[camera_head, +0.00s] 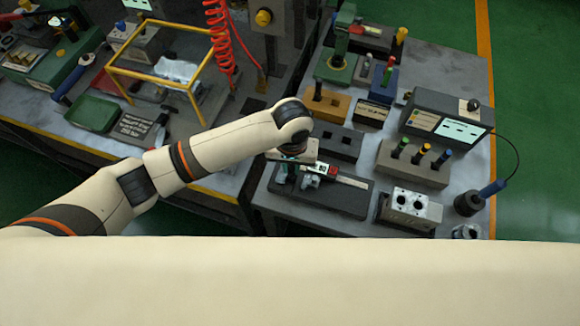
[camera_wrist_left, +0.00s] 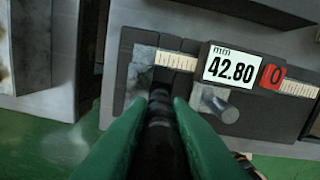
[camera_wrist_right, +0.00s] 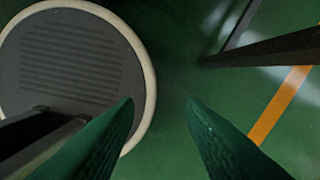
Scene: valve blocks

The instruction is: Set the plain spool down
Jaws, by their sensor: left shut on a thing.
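My left gripper (camera_head: 283,172) is over the dark measuring fixture (camera_head: 345,198) at the front left of the right-hand bench. In the left wrist view, its green fingers (camera_wrist_left: 164,100) are shut on a dark, ringed spool (camera_wrist_left: 158,135). The spool's far end lies close to the fixture's left metal jaw (camera_wrist_left: 145,75); I cannot tell whether they touch. The fixture's display (camera_wrist_left: 230,66) reads 42.80 mm. In the head view the spool is mostly hidden by my wrist. My right gripper (camera_wrist_right: 160,103) is open and empty above the green floor.
Right of the fixture stands a metal valve block (camera_head: 410,208) with two round holes. Behind it are a grey rack (camera_head: 412,165) with coloured-top pieces, a dark two-hole block (camera_head: 338,142) and a display box (camera_head: 440,122).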

